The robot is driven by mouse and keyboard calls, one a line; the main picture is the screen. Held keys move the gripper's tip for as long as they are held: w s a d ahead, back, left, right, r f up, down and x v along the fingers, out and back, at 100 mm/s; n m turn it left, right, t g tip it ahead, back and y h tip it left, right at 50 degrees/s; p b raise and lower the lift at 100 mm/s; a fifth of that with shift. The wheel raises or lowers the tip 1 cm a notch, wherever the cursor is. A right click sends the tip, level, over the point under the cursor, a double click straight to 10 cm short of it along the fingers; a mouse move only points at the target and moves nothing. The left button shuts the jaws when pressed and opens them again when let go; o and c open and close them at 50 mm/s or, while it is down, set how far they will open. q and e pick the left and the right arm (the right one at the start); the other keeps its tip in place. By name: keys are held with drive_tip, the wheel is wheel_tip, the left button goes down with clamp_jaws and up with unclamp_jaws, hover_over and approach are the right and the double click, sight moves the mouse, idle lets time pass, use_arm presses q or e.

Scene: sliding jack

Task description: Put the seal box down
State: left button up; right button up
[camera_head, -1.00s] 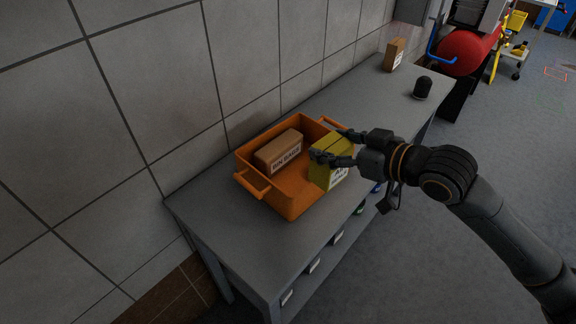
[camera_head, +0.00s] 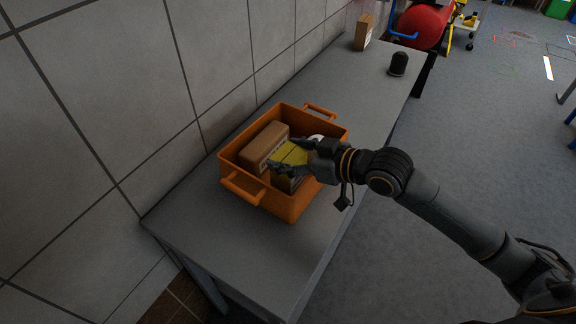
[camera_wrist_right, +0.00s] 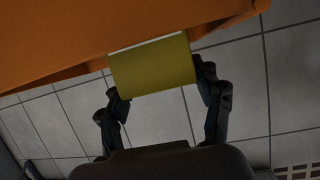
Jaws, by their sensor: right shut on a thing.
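The seal box appears to be the yellow box (camera_head: 291,158), held by my right gripper (camera_head: 288,153). In the head view it is inside the outline of the orange crate (camera_head: 236,187), close beside a brown box (camera_head: 264,146) there. I cannot tell whether the yellow box touches the crate floor. In the right wrist view the yellow box (camera_wrist_right: 152,68) sits between the fingers of my right gripper (camera_wrist_right: 162,86), with the orange crate (camera_wrist_right: 60,40) above it in the picture. My left gripper is out of view.
The crate stands on a grey table (camera_head: 240,250) along a tiled wall. A dark rounded object (camera_head: 398,64) and a small brown carton (camera_head: 363,32) stand at the far end. A white rounded thing (camera_head: 316,138) shows partly behind my right gripper. The near table end is clear.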

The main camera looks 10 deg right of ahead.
drive_tip(key=shift+f, duration=1.95)
drive_tip(key=shift+f, duration=0.15)
drive_tip(key=o, duration=1)
drive_tip(key=shift+b+v, duration=0.6)
drive_tip(key=shift+v, duration=5.4)
drive_tip(key=shift+a, duration=0.15)
